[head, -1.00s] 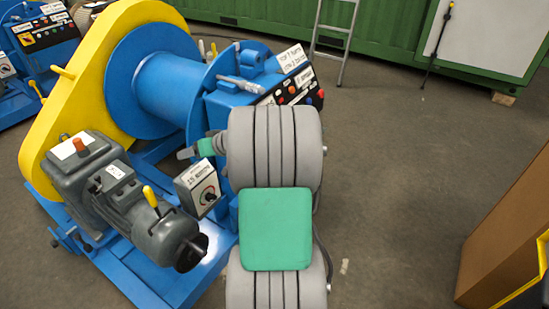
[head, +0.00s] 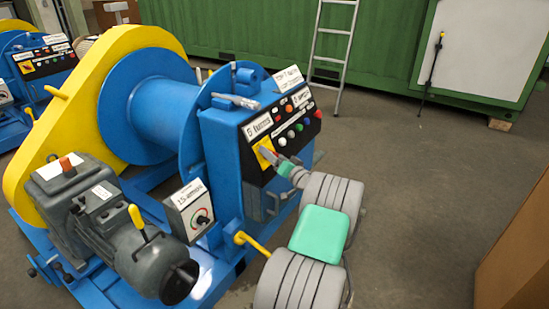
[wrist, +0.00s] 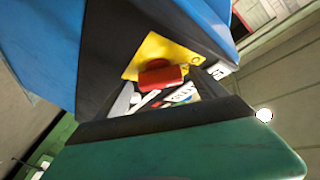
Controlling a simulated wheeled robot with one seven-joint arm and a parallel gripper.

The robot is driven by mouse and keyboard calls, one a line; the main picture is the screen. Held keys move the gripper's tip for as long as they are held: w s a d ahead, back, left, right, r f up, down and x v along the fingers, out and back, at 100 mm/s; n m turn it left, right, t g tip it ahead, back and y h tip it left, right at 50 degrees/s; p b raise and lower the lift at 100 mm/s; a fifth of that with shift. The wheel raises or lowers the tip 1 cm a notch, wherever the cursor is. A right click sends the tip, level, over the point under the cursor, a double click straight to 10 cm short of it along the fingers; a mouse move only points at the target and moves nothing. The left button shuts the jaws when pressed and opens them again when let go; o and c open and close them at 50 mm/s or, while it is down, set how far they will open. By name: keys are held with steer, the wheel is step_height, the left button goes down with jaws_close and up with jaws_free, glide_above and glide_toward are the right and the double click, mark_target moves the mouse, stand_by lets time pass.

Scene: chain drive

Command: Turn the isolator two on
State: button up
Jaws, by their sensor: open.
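The isolator is a red rotary handle (wrist: 162,76) on a yellow plate (wrist: 168,50) in the wrist view. In the head view the yellow plate (head: 264,158) is on the black control panel of the blue winch, and its handle is mostly hidden by my gripper (head: 268,154). My gripper is open, with its tip right at the plate. In the wrist view the red handle shows just beyond my gripper's dark and green parts; I cannot tell whether it touches them. The label (head: 258,126) above the plate is too small to read surely.
Several coloured buttons (head: 299,127) sit right of the isolator on the panel. A white dial box (head: 188,210) and a yellow lever (head: 252,243) are below. A second blue winch (head: 40,65) with a similar panel stands far left. Open floor lies to the right.

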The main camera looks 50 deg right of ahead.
steer(key=c, duration=1.4)
